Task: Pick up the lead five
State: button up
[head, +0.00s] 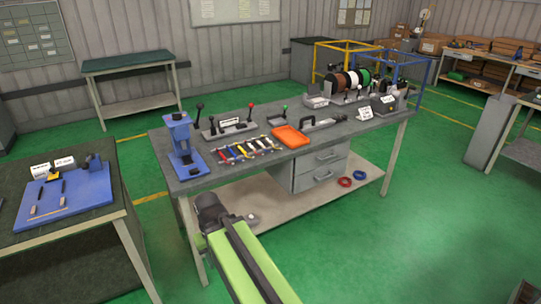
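A row of several short coloured leads (246,150) lies on the grey workbench (330,141), with red, yellow, blue and white ones among them. Any numbers on them are too small to read, so I cannot tell which one is lead five. My green arm (245,265) reaches up from the bottom of the head view. Its dark end joint (211,205) shows in front of the bench, below and apart from the leads. I cannot make out my gripper's fingers.
A blue press (181,140) stands left of the leads, and an orange tray (291,137) lies to their right. Lever fixtures (226,127) stand behind them. Wire spools (350,80) are at the back right.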

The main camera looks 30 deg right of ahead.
aim_at(258, 143)
jog(key=u, duration=0.05)
jog(key=k, duration=0.5)
jog(key=z, duration=0.75)
jog(key=i, duration=0.85)
jog(key=z, duration=0.3)
jog(key=i, duration=1.2)
jog(key=u, duration=0.5)
